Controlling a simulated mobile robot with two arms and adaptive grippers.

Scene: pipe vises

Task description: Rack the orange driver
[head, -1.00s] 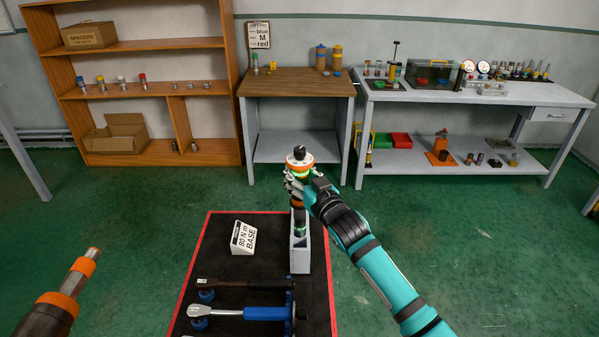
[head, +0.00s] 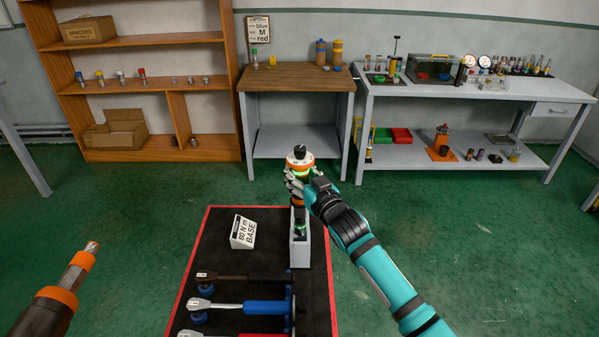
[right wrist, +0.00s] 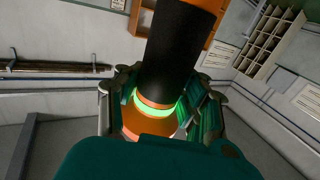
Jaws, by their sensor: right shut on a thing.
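The orange driver (head: 300,161) is upright in the head view, with an orange head, a black top and a glowing green ring. Its lower end (head: 300,226) shows at the grey upright holder (head: 300,256), and seems to be inside its upper part; how deep it sits I cannot tell. My right gripper (head: 297,182) is shut around the driver below its head. In the right wrist view the fingers close on both sides of the driver's black and orange body (right wrist: 176,55) by the green ring. My left gripper is not clearly visible.
The holder stands on a black red-edged mat (head: 212,248). A white "80 N m BASE" sign (head: 243,232) is left of it. Several torque wrenches, including a blue one (head: 264,306), lie nearer. A wooden-topped bench (head: 295,78) and a shelf unit stand beyond green floor.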

